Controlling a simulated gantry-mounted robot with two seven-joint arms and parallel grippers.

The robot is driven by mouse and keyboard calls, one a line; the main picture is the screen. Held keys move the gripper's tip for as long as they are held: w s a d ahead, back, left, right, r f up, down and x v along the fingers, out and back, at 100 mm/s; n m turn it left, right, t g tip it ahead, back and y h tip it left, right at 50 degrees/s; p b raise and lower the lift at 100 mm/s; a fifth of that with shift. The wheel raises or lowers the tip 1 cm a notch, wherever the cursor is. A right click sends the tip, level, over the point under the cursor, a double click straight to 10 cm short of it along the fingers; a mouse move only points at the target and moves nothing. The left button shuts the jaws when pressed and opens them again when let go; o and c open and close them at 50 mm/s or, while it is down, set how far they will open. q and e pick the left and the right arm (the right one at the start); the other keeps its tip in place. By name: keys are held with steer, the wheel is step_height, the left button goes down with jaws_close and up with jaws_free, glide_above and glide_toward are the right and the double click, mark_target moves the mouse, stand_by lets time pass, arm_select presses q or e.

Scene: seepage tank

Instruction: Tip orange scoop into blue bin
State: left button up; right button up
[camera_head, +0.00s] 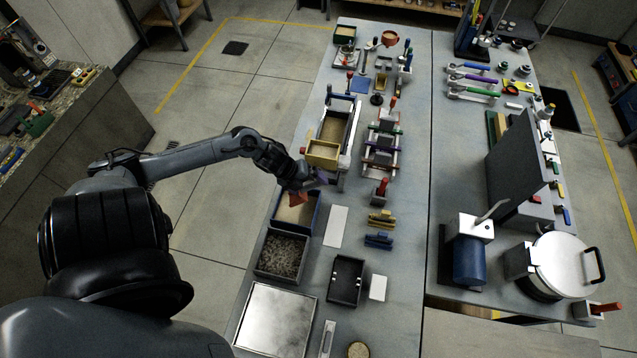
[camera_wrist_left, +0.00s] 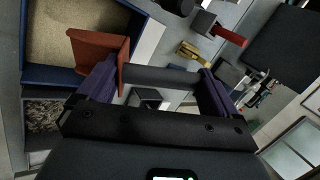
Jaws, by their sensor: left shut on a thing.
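The orange scoop (camera_head: 297,199) hangs tilted over the blue bin (camera_head: 316,222). The scoop also shows in the left wrist view (camera_wrist_left: 97,46), in front of the blue-walled bin (camera_wrist_left: 55,75). My left gripper (camera_head: 318,179) is shut on the scoop's dark grey handle (camera_wrist_left: 160,78), which spans between its purple fingers (camera_wrist_left: 158,88). Tan sand (camera_wrist_left: 75,28) lies in the bin. I cannot tell whether any sand is in the scoop. My right gripper is not in view.
A yellowish box (camera_head: 323,152) on a long tank stands just behind my gripper. A tray of dark gravel (camera_head: 282,254) sits in front of the bin, with a flat metal tray (camera_head: 275,320) nearer. A white card (camera_head: 336,227) lies right of the bin.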

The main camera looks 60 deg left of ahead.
arm_select(q)
steer(key=shift+w+d+r+g+y+p, duration=0.1)
steer(key=shift+w+r+g+y+p, duration=0.2)
steer(key=shift+w+r+g+p, duration=0.45)
steer(key=shift+w+d+r+g+p, duration=0.15)
steer(key=shift+w+g+p, duration=0.15)
steer(key=shift+g+p, duration=0.15)
steer(key=shift+w+d+g+y+p, duration=0.1)
steer(key=shift+w+g+y+p, duration=0.2)
steer(key=shift+g+y+p, duration=0.25)
steer(key=shift+w+d+f+g+y+p, duration=0.3)
steer(key=shift+w+g+p, duration=0.15)
steer(key=shift+g+p, duration=0.3)
steer(key=shift+g, duration=0.3)
